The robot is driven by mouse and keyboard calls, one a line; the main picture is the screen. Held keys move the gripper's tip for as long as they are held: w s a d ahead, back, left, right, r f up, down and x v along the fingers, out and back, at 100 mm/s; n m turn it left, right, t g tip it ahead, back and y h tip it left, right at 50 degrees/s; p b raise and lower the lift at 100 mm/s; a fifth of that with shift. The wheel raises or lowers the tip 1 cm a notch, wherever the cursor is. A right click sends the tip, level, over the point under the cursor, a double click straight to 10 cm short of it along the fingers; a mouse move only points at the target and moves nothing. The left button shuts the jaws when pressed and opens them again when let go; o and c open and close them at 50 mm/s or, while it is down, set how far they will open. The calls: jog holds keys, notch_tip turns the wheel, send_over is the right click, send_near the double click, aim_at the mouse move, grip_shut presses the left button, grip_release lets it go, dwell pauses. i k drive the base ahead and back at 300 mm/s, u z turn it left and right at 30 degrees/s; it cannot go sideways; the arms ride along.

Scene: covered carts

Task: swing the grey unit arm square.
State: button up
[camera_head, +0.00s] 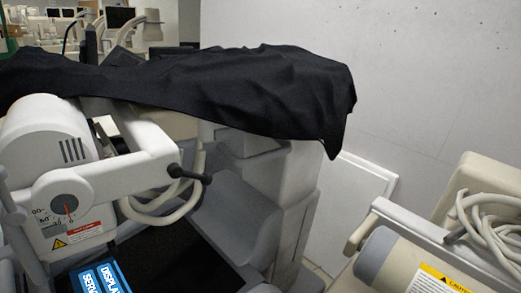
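A light grey unit arm (130,175) is at the left, running from a rounded grey-white housing (45,140) toward the right. It has a round dial (64,207) with a red pointer and degree marks, and a black handle (190,175) at its right end. The arm looks slanted in the picture; I cannot tell whether it is square. A black cloth (215,90) drapes over the cart above and behind it. My gripper is not in view, and I see nothing touching the arm.
A grey cart body (235,215) stands behind the arm, with a pale cable looping beside it. A beige unit with a grey cylinder (390,262) and coiled cable (485,220) is at the lower right. A blue labelled panel (95,280) is at the bottom left. A pale wall (430,80) closes the back right.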

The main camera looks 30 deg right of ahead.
aim_at(281, 93)
jog(key=i, duration=0.85)
